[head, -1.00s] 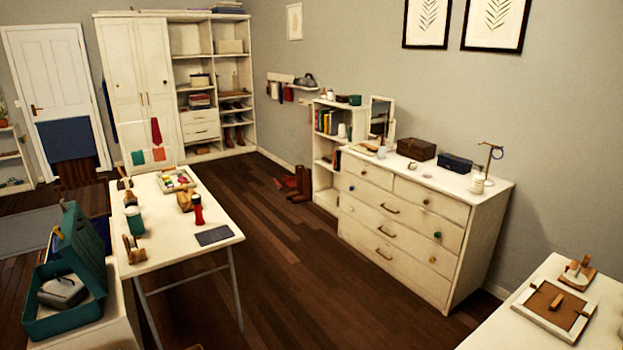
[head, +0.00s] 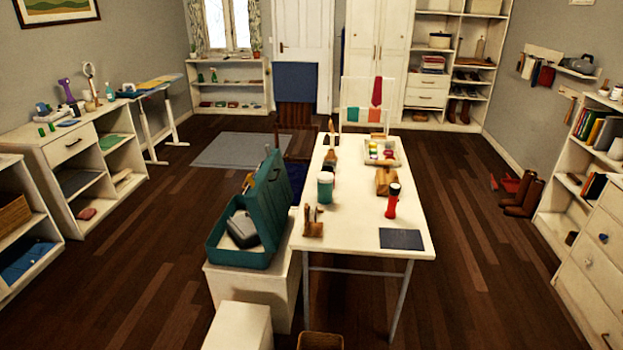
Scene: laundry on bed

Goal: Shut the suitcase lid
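The teal suitcase (head: 240,260) stands open on a white block beside the left side of the white table. Its lid (head: 268,205) is raised nearly upright on the right side, tilted a little. A grey folded or rounded item (head: 243,230) lies inside the suitcase. Neither of my grippers shows in the head view.
The white table (head: 345,232) holds a red flashlight-like item (head: 393,202), a jar (head: 325,187), a tray (head: 382,152) and a dark mat (head: 400,239). A lower white block (head: 238,326) stands in front of the suitcase. Dark wood floor (head: 150,235) is clear to the left. Shelves line the left wall.

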